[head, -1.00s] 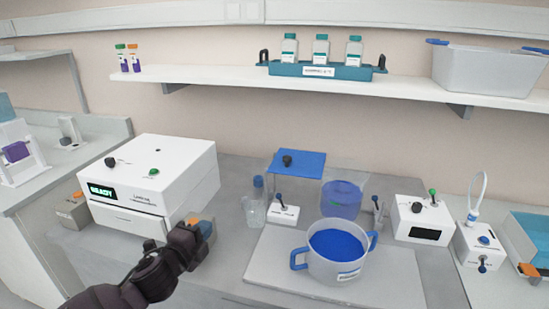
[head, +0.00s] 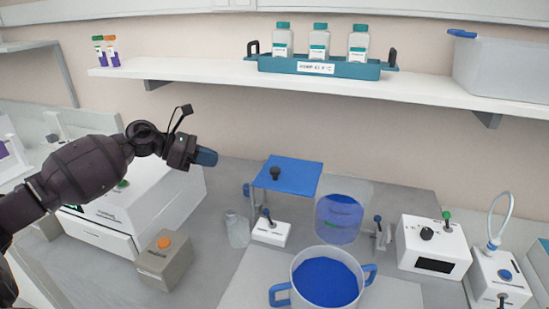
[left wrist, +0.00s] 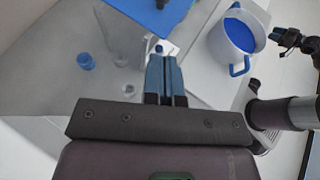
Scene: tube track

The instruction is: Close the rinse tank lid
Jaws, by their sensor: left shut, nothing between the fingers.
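A flat blue lid plate (head: 298,178) with a black knob (head: 275,174) is raised above the bench, left of a clear vessel (head: 342,218) holding blue liquid. The vessel's top is not covered by the plate. The plate's edge also shows at the top of the left wrist view (left wrist: 140,14). My left gripper (head: 207,157) is in the air to the left of the plate and apart from it. Its fingers are shut and empty in the left wrist view (left wrist: 165,78). My right gripper (left wrist: 285,38) shows small at the right of that view; its jaws are unclear.
A pot with blue handles (head: 325,280) stands in front of the vessel. A small clear bottle (head: 237,232), a switch box (head: 271,231) and a grey box with an orange button (head: 163,262) stand nearby. A shelf (head: 300,84) runs along the wall above.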

